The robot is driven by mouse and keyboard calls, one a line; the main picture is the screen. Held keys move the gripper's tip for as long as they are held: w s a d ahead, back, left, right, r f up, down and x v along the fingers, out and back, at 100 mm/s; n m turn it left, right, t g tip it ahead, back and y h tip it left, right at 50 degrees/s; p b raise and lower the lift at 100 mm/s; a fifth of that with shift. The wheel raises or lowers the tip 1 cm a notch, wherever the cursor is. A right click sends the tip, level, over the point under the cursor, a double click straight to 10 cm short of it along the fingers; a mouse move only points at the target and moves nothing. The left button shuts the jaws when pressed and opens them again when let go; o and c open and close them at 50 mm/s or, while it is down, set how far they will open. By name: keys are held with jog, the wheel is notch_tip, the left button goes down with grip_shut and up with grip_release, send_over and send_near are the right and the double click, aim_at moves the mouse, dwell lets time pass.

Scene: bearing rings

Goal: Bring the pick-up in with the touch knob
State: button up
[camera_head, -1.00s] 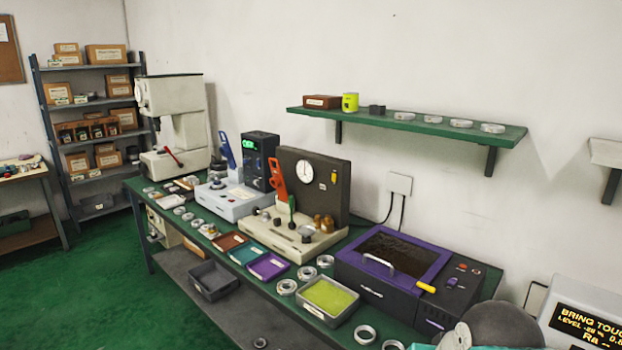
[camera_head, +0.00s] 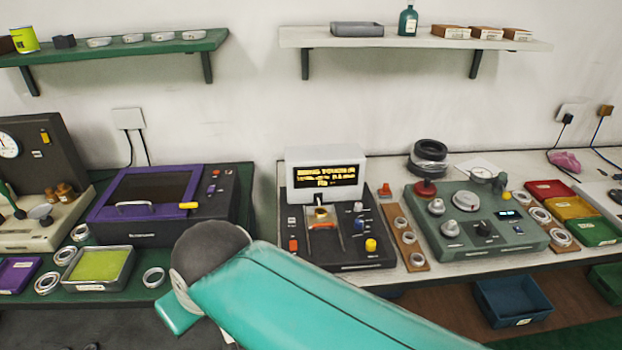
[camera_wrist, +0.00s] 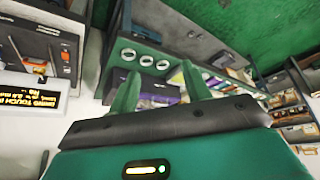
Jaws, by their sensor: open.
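The roughness instrument (camera_head: 340,258) is a dark box with a lit display (camera_head: 325,175) whose small amber text is partly readable as a bring-touch message. A ring or bearing part (camera_head: 320,213) sits near the pick-up area under the display. In the wrist view the display (camera_wrist: 30,95) is at the left edge. My gripper (camera_wrist: 158,70) is open and empty, well apart from the instrument. In the head view its jaws are not visible.
A green-grey device (camera_head: 475,222) with several knobs stands right of the instrument, with a ring rack (camera_head: 410,243) between. A purple-lidded box (camera_head: 165,205) and a green-padded tray (camera_head: 98,270) are at left. Shelves (camera_head: 415,40) hang above. My arm crosses the bench front.

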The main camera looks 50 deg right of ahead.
dwell(0.4)
jog(key=w+d+r+m+g+h, duration=0.1)
jog(key=w+d+m, duration=0.15)
jog(key=d, duration=0.35)
jog(key=w+d+m+g+h, duration=0.1)
jog(key=w+d, duration=0.3)
jog(key=d, duration=0.1)
jog(key=m+g+y, duration=0.2)
jog(key=m+g, duration=0.1)
jog(key=m, duration=0.5)
send_over(372, 242)
notch_tip(372, 242, down, 10)
notch_tip(372, 242, down, 14)
jog(key=shift+r, duration=0.1)
jog(key=shift+c, duration=0.2)
jog(key=c, duration=0.9)
